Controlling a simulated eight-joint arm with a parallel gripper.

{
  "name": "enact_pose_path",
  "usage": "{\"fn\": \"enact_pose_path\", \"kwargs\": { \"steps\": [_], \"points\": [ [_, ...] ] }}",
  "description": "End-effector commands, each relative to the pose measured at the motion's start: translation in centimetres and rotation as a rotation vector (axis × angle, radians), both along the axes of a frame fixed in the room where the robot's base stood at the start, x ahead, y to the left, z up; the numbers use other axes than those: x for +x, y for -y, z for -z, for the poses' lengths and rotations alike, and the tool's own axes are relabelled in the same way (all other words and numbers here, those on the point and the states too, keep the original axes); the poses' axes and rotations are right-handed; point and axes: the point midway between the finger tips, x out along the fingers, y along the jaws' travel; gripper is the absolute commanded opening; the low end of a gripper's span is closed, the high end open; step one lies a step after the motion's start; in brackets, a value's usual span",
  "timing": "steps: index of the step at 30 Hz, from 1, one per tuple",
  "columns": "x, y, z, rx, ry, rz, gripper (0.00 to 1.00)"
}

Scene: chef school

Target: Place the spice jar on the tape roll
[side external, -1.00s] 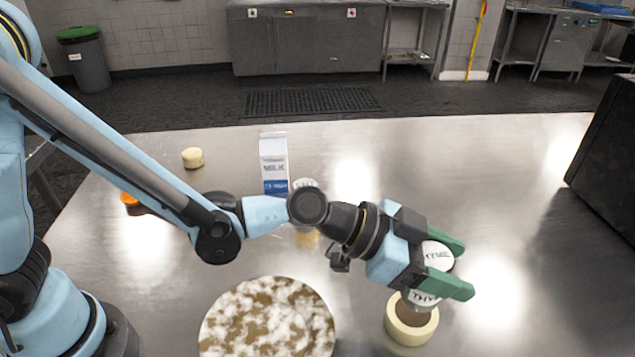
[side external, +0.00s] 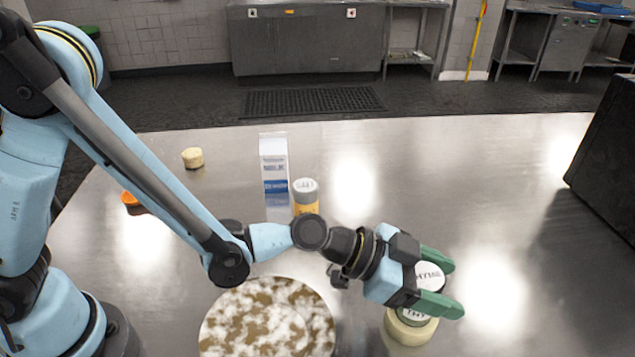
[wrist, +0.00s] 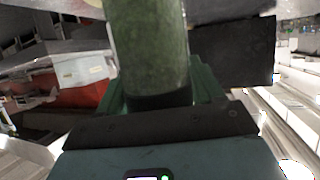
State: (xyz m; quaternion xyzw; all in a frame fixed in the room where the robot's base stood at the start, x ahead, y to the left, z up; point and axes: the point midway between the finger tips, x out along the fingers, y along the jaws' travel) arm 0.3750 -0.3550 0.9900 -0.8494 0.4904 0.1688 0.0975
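The spice jar (side external: 430,274), with a white lid lettered in dark print, is held between the green fingers of my gripper (side external: 442,283) in the side external view. It looks roughly upright. Its lower end overlaps the cream tape roll (side external: 408,334) on the steel table; I cannot tell whether they touch. The roll's opening is mostly hidden by the jar. In the wrist view, the jar's green body (wrist: 150,45) fills the middle between the fingers. The tape roll cannot be made out there.
A round, mottled brown-and-white board (side external: 268,320) lies left of the tape roll. A milk carton (side external: 273,165) and a yellow jar with a white lid (side external: 305,197) stand farther back. A black box-like object (side external: 610,150) is at the right. The table (side external: 480,180) between is clear.

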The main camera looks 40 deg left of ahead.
Motion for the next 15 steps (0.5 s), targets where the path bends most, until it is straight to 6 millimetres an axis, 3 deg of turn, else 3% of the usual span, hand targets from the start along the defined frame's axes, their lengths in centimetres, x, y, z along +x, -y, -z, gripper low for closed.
{"fn": "enact_pose_path", "kwargs": {
  "steps": [4, 15],
  "points": [
    [-0.01, -0.01, -0.03, 0.000, 0.000, 0.000, 0.87],
    [-0.06, -0.13, -0.41, 0.000, 0.000, 0.000, 0.87]
  ]
}}
